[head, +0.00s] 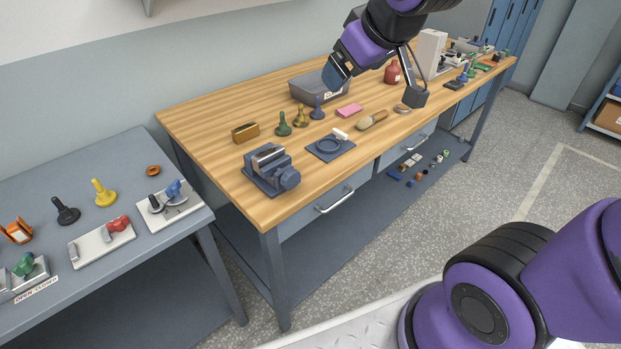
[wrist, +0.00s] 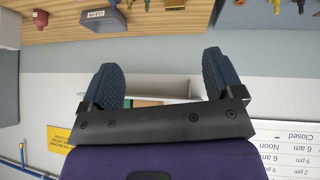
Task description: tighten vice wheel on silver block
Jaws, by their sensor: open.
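The vice (head: 262,184) is a blue-grey block near the front left corner of the wooden bench. A pale silver block (head: 268,156) shows at its top, between the jaws; I cannot tell how tightly it is held. The round vice wheel (head: 289,179) is on the right side of the vice, facing the bench's front edge. My gripper (head: 338,72) is high above the bench, behind and to the right of the vice, well apart from it. In the wrist view its two dark blue fingers (wrist: 162,75) are spread with nothing between them. The vice is not identifiable in the wrist view.
On the wooden bench (head: 210,120) are a grey bin (head: 308,88), a brown box (head: 245,132), several knobbed pieces, a pink block (head: 349,111), a brush (head: 372,121) and a blue-grey plate (head: 331,147) right of the vice. A grey table (head: 130,185) with fixtures stands left.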

